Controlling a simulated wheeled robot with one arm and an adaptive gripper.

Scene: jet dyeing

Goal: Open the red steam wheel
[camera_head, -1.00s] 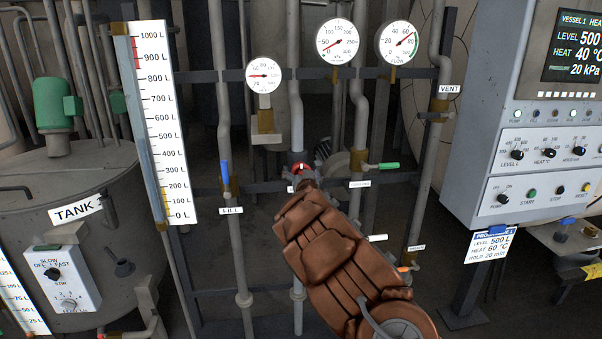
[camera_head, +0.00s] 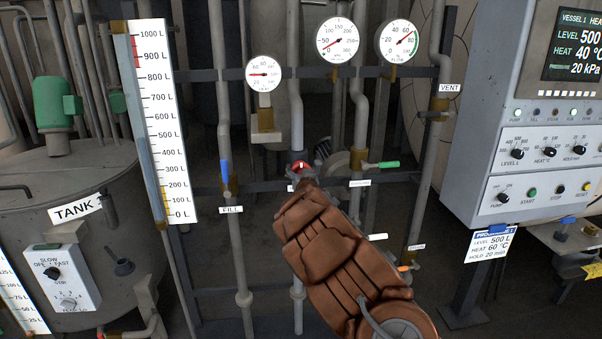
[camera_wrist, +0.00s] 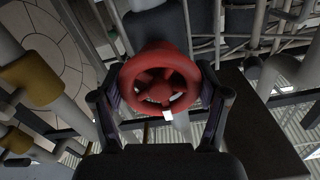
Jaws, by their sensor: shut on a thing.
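The red steam wheel (camera_wrist: 160,84) is a small spoked handwheel with a white mark on its lower rim in the wrist view. My gripper (camera_wrist: 160,100) has one dark finger on each side of the rim and is shut on the wheel. In the head view the wheel (camera_head: 302,165) shows as a small red patch on the middle pipe. My brown-covered arm reaches up to it from the lower right and hides most of the gripper and the wheel's lower part.
A blue-handled FILL valve (camera_head: 225,174) is left of the wheel and a green-handled valve (camera_head: 382,165) is close on its right. Gauges (camera_head: 337,41) hang above. The control panel (camera_head: 540,120) stands at the right, the tank (camera_head: 75,190) at the left.

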